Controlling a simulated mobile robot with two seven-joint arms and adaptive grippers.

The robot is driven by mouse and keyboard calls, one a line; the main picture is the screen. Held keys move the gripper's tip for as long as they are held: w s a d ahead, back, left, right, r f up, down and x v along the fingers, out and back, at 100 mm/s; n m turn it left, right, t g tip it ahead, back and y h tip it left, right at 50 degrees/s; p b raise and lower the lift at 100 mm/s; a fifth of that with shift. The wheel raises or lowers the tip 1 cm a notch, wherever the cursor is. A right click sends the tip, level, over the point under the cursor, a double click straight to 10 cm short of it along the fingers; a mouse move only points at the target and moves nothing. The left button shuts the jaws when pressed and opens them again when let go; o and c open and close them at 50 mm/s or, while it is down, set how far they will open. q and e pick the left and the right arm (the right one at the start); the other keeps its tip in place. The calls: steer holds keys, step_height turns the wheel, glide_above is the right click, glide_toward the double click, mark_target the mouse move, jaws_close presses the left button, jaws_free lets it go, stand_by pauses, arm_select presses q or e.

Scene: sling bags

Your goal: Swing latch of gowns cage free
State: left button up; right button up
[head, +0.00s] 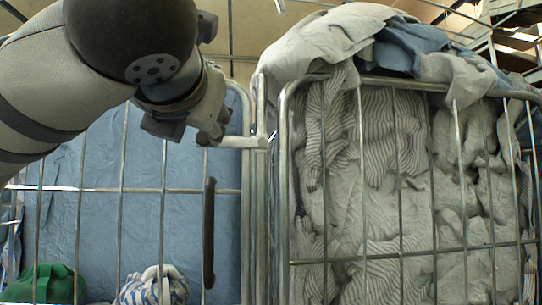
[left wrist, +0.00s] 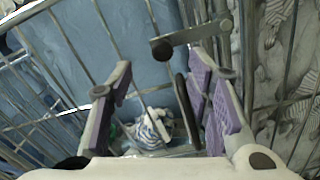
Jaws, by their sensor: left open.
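The cage on the right (head: 407,251) is a wire-sided cage stuffed with grey and striped cloth, likely the gowns. A short metal latch bar (head: 243,142) sits at its left post, level and pointing left toward the other cage. In the left wrist view the latch bar (left wrist: 192,37) shows beyond the fingertips, with a dark round end. My left gripper (head: 212,132) is at the left end of the bar; its purple-padded fingers (left wrist: 158,88) are apart with nothing clearly between them. Contact with the latch cannot be told. My right gripper is not in view.
The left cage (head: 100,189) has a blue lining and holds a green bundle (head: 48,284) and a striped bundle (head: 153,287) low down. A dark upright handle (head: 209,232) hangs below my left gripper. Cloth (head: 330,40) spills over the right cage's top.

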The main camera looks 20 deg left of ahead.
mark_target(204, 134)
arm_select(q)
steer(key=p+x, duration=0.2)
steer(key=x, duration=0.7)
steer(key=shift+w+a+f, duration=0.1)
steer(key=shift+w, duration=0.05)
steer(key=shift+w+a+p, duration=0.15)
steer(key=shift+w+p, duration=0.15)
steer(key=shift+w, duration=0.05)
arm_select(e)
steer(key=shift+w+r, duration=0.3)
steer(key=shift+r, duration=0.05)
arm_select(q)
jaws_close()
